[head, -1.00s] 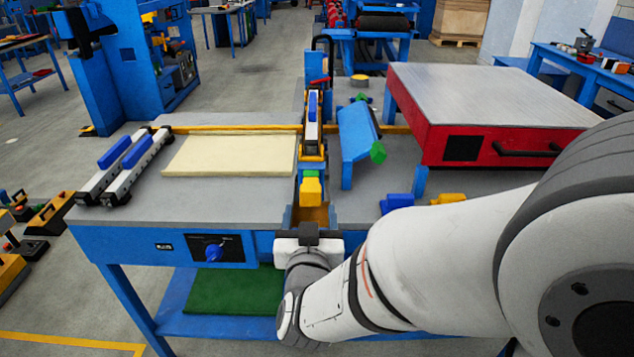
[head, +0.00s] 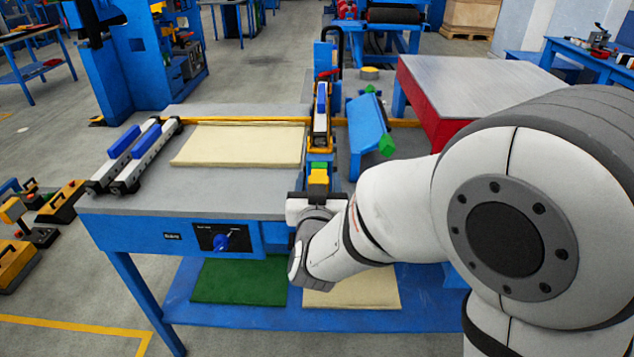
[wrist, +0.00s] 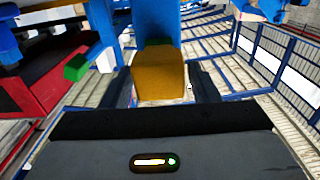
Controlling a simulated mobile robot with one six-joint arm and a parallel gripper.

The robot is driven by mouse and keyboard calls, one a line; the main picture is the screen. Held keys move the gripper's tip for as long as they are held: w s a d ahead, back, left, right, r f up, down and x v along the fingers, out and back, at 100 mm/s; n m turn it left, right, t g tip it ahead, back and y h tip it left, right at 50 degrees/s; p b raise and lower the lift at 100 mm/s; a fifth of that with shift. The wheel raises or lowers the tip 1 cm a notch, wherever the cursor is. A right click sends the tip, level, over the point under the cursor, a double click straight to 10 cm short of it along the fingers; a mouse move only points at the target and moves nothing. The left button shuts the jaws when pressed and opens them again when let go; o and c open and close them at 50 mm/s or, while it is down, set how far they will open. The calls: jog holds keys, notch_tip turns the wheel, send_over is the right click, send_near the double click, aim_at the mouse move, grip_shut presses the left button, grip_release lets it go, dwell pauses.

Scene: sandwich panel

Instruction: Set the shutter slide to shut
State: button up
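A yellow block (head: 318,177) with a green piece (head: 319,166) behind it sits in the blue channel at the middle of the bench. I cannot tell for sure that it is the shutter slide. My gripper (head: 317,195) is just in front of it in the head view, its fingers mostly hidden. In the wrist view the yellow block (wrist: 160,76) lies ahead between the two dark fingers of my gripper (wrist: 163,84), which stand apart with narrow gaps on each side. A black plate with a blue knob (head: 222,242) is on the bench front.
A cream panel (head: 240,144) and two white rails with blue blocks (head: 134,150) lie on the bench at left. A tilted blue piece (head: 366,134) stands right of the channel, near a red-sided table (head: 432,118). Green (head: 240,281) and cream sheets lie on the lower shelf.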

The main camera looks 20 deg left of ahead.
grip_shut()
jog(key=shift+b+x, duration=0.6)
jog(key=shift+x, duration=0.45)
jog(key=shift+w, duration=0.3)
jog(key=shift+r, duration=0.1)
jog(key=shift+o, duration=1)
grip_release()
jog(key=v, duration=0.7)
jog(key=shift+s, duration=0.35)
